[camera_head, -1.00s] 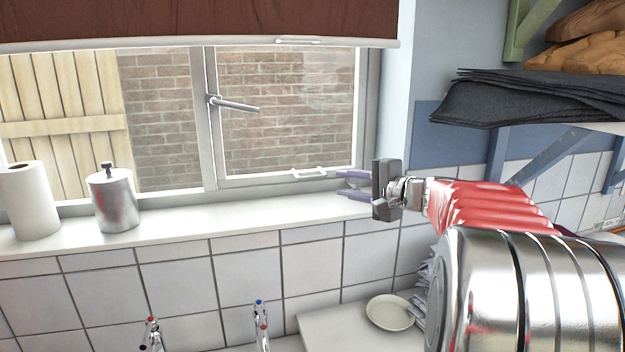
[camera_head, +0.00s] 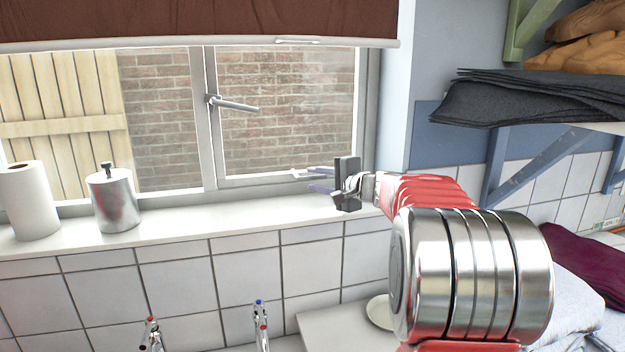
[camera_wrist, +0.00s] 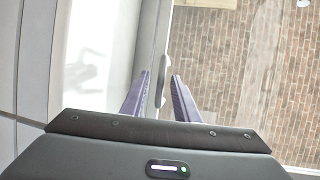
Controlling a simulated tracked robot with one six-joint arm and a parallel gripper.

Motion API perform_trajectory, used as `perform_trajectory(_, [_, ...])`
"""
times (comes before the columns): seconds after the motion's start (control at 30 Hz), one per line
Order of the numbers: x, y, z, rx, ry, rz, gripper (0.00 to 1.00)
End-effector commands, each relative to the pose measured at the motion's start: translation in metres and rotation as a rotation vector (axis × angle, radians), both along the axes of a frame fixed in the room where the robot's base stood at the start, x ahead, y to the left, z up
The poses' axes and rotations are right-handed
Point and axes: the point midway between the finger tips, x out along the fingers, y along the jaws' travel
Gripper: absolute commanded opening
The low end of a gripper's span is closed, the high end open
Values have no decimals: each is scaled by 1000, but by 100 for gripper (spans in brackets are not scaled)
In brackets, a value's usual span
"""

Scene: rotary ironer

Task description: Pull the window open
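The window's right-hand sash (camera_head: 285,181) has a pale frame and stands closed, with a grey lever handle (camera_head: 232,104) on its left upright. A small white pull handle (camera_head: 298,173) on the bottom rail is partly covered by my gripper. My gripper (camera_head: 313,180) is open at that rail, with its purple fingers pointing left. In the wrist view, the white pull handle (camera_wrist: 161,88) shows in the gap between the two fingers (camera_wrist: 160,80). The fingers stand apart, and I cannot tell if either touches it.
A paper towel roll (camera_head: 30,203) and a metal canister (camera_head: 113,203) stand on the white sill (camera_head: 230,218) at the left. A brown blind (camera_head: 200,20) hangs above. A shelf with dark cloths (camera_head: 530,98) is at the right. Taps (camera_head: 261,325) stand below.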

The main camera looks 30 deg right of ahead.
Motion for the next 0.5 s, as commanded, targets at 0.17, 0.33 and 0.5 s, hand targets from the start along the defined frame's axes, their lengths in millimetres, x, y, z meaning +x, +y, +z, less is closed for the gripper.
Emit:
perform_trajectory(0.17, [17,3,-3,0,0,1,28])
perform_trajectory(0.33, [21,3,-4,1,0,0,28])
perform_trajectory(0.5, [21,3,-4,1,0,0,28])
